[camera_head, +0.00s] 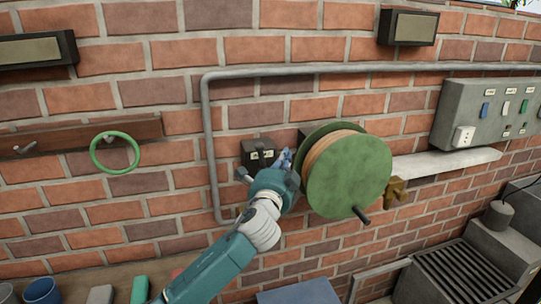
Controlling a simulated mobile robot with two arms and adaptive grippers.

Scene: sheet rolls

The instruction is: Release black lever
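A dark box (256,151) with small pale labels is mounted on the brick wall, left of the green reel. A small grey lever-like piece (243,175) sticks out below its left side. My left gripper (284,160) is at the box's right side, between it and the reel. Its fingers are small and partly overlapped by the wrist, so I cannot tell whether they touch anything. A short black handle (361,215) sticks out from the lower front of the green reel (343,176). My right gripper is out of view.
A grey pipe (300,70) frames the box from above and left. A green ring (114,152) hangs from a wooden rail at left. A grey switch panel (490,110) and brass tap (396,189) are at right. Cups (42,291) stand at lower left.

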